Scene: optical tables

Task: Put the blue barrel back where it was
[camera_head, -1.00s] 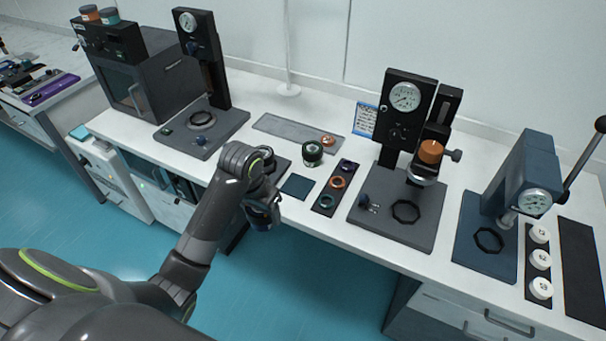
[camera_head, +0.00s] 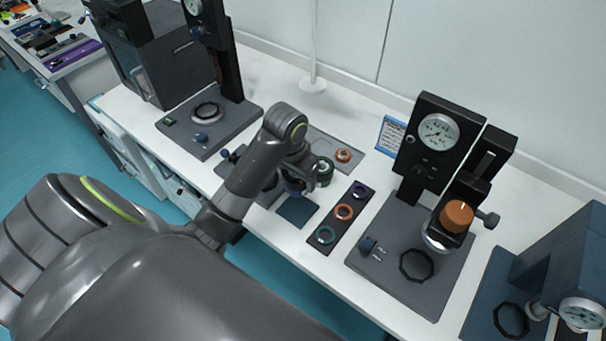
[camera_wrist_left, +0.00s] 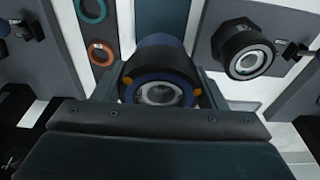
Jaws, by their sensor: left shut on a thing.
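My left gripper (camera_head: 291,184) is over the table, just left of a dark green-and-black barrel (camera_head: 323,171). It is shut on the blue barrel (camera_wrist_left: 165,62), which sits between the two fingers in the left wrist view, its black end ring with orange marks facing the camera. In the head view, the blue barrel is mostly hidden by my wrist, with a little blue showing. I cannot tell whether it touches anything below. The green-and-black barrel also shows in the wrist view (camera_wrist_left: 243,50), to the right of the held one. My right gripper is not in view.
A small dark teal pad (camera_head: 297,211) lies in front of the gripper. A black strip (camera_head: 335,226) with purple, orange and teal rings lies to its right. A grey tray (camera_head: 325,144) with an orange ring is behind. Gauge stands (camera_head: 405,225) flank the area.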

